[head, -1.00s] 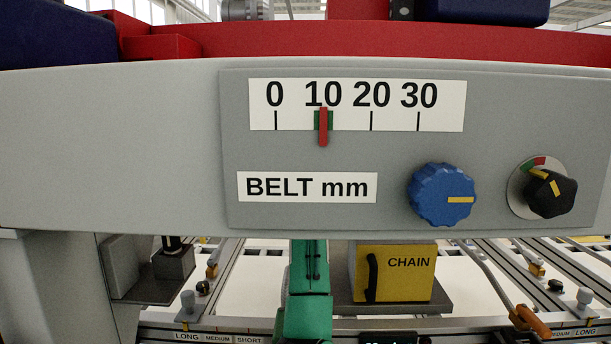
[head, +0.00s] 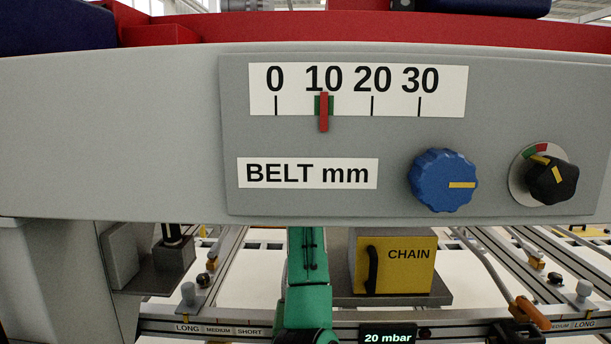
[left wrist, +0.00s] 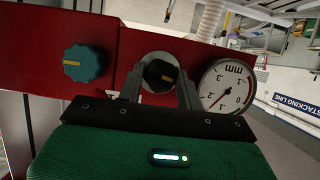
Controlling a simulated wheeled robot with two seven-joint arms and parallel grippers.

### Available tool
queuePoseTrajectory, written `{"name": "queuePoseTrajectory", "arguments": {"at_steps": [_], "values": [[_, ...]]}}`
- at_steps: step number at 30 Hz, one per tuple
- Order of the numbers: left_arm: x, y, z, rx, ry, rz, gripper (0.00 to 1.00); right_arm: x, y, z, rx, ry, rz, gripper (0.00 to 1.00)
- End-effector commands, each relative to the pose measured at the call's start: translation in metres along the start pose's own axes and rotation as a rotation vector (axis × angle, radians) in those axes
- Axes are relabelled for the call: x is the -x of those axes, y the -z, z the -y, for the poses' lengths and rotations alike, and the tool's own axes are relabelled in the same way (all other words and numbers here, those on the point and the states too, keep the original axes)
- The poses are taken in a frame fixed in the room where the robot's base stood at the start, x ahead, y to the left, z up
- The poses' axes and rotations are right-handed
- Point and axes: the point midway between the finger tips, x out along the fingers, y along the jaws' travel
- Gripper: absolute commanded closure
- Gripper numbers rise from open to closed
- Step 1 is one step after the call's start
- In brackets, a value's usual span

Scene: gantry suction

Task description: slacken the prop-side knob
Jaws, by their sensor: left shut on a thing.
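In the left wrist view my left gripper (left wrist: 159,84) is shut on a black knob (left wrist: 159,73) with a yellow mark, set on a pale disc on a red beam (left wrist: 112,62). One finger lies on each side of the knob. A teal-blue knob (left wrist: 84,64) is to its left and a round mm gauge (left wrist: 227,86) to its right. In the head view my green arm rises behind the grey beam, which hides the gripper. The frames do not label any knob as prop-side. My right gripper is not in view.
The grey panel (head: 300,205) carries a BELT mm scale (head: 445,92) with its red pointer at 10, a blue knob (head: 442,180) and a black knob (head: 551,180). Below are a yellow CHAIN box (head: 396,280), a 20 mbar display (head: 388,337) and rails with clamps.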

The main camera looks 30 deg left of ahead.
Motion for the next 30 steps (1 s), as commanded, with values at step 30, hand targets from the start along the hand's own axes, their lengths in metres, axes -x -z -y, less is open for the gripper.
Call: {"name": "queuePoseTrajectory", "arguments": {"at_steps": [30], "values": [[0.001, 0.001, 0.004, 0.43, -0.178, -0.004, 0.87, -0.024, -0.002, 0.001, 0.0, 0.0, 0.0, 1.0]]}}
